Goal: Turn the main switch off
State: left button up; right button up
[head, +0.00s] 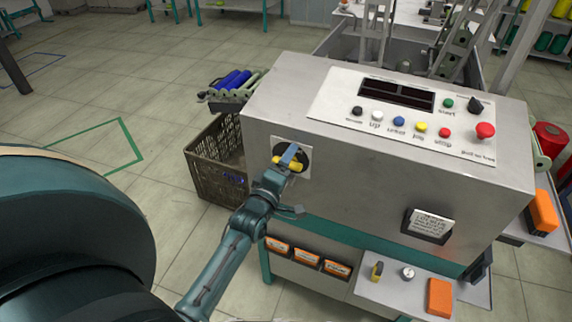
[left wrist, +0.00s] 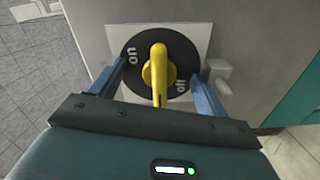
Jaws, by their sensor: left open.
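The main switch is a black dial with a yellow handle on a pale square plate, at the left of the grey control box's front. In the left wrist view the handle (left wrist: 157,70) stands roughly upright in the picture, between the "on" mark at left and the "off" mark at right of the dial (left wrist: 131,74). My left gripper (left wrist: 157,73) is open, with one blue finger on each side of the handle and visible gaps to it. In the head view the left gripper (head: 284,163) partly hides the dial (head: 304,157). My right gripper is not in view.
The control box (head: 380,160) has coloured buttons, a dark display and a red mushroom button (head: 485,130) on top. A brown crate (head: 212,170) stands at its left. A lower shelf (head: 400,290) holds an orange block (head: 440,297) and small parts.

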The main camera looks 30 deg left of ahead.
pick_arm(q)
jog(key=shift+o, duration=0.5)
jog(key=shift+s, duration=0.25)
jog(key=s+d+p, duration=0.1)
jog(key=s+p, duration=0.3)
jog(key=s, duration=0.4)
jog(key=shift+s+d, duration=0.2)
jog(key=shift+s, duration=0.05)
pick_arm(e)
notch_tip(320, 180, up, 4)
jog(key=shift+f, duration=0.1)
